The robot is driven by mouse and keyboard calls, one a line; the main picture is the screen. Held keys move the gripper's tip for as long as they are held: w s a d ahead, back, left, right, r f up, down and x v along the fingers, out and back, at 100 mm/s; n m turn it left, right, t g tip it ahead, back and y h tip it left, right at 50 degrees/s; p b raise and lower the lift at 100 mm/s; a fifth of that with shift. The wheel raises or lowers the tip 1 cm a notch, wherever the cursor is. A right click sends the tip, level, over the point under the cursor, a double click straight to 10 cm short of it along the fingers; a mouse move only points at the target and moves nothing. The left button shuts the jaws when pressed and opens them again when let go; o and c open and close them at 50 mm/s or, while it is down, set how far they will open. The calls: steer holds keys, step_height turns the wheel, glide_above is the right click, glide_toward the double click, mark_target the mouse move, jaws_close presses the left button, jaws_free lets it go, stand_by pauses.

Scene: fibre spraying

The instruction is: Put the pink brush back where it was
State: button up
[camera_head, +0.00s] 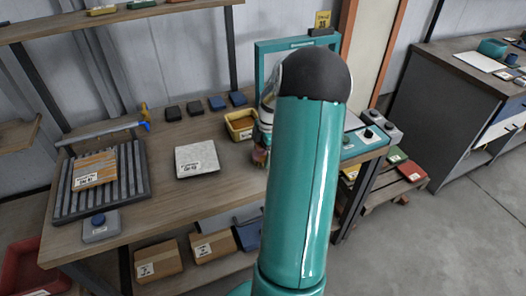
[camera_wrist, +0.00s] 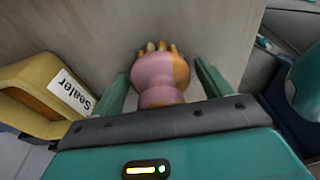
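The pink brush (camera_wrist: 160,78), pink and orange with short yellowish tips, lies between the two green fingers of my gripper (camera_wrist: 161,68) in the wrist view. A narrow gap shows on each side of it, so the fingers look open around it and not closed on it. In the head view a small pinkish part of the brush (camera_head: 260,156) shows at the workbench, left of my arm. My arm hides most of my gripper there. I cannot tell if the brush touches the bench.
A yellow bin (camera_head: 232,126) labelled Sealer stands close left of my gripper, also in the wrist view (camera_wrist: 38,92). The wooden workbench (camera_head: 150,215) holds a grey slab (camera_head: 197,159), a slatted rack (camera_head: 134,170) and several dark blocks. A teal frame (camera_head: 262,60) stands behind.

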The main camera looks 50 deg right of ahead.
steer(key=shift+r, duration=0.1)
steer(key=r, duration=0.4)
steer(key=d+r, duration=0.1)
steer(key=r, duration=0.3)
steer(key=s+r, duration=0.1)
steer(key=r, duration=0.2)
steer(key=shift+d+r, duration=0.25)
steer(key=shift+r, duration=0.15)
steer(key=shift+w+a+r, duration=0.1)
steer(key=shift+r, duration=0.1)
steer(key=w+a+r+m+h, duration=0.15)
steer(key=a+r, duration=0.35)
steer(key=a, duration=0.6)
steer(key=w+a+r+m+h, duration=0.1)
steer(key=w+a+r+m, duration=0.25)
steer(key=a, duration=0.75)
steer(key=s+a+m+t, duration=0.1)
steer(key=s+a+m, duration=0.1)
steer(key=s+a, duration=0.2)
steer(key=s+a+r+m+t, duration=0.1)
steer(key=s+a+m+t, duration=0.1)
steer(key=a, duration=0.8)
steer(key=s+a+m+t, duration=0.1)
steer(key=s+a+m, duration=0.1)
steer(key=s+a, duration=0.3)
steer(key=shift+s+a+r+m+t+y, duration=0.3)
steer(key=shift+a+m+y, duration=0.15)
steer(key=shift+a, duration=0.6)
